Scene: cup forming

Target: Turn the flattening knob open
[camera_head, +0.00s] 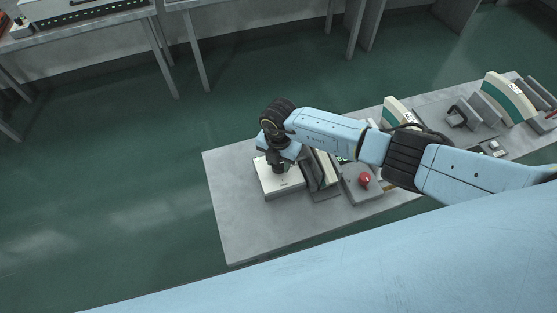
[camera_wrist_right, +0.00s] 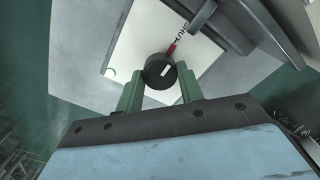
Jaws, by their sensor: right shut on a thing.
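The flattening knob is a round black knob (camera_wrist_right: 160,71) with a white mark and a red pointer, on a white plate (camera_wrist_right: 128,37). The red pointer lies toward printed lettering that looks like "SHUT". My right gripper (camera_wrist_right: 160,80) has its two green fingers on either side of the knob and is shut on it. In the head view my right gripper (camera_head: 279,163) reaches down over the white box (camera_head: 282,188) on the grey table, and the arm and wrist partly hide the knob. My left gripper is not in view.
The grey table (camera_head: 235,225) is bare at its front left. Right of the white box stand grey machine parts and a red knob (camera_head: 364,179). Farther right are curved cream and green housings (camera_head: 508,97). Green floor surrounds the table.

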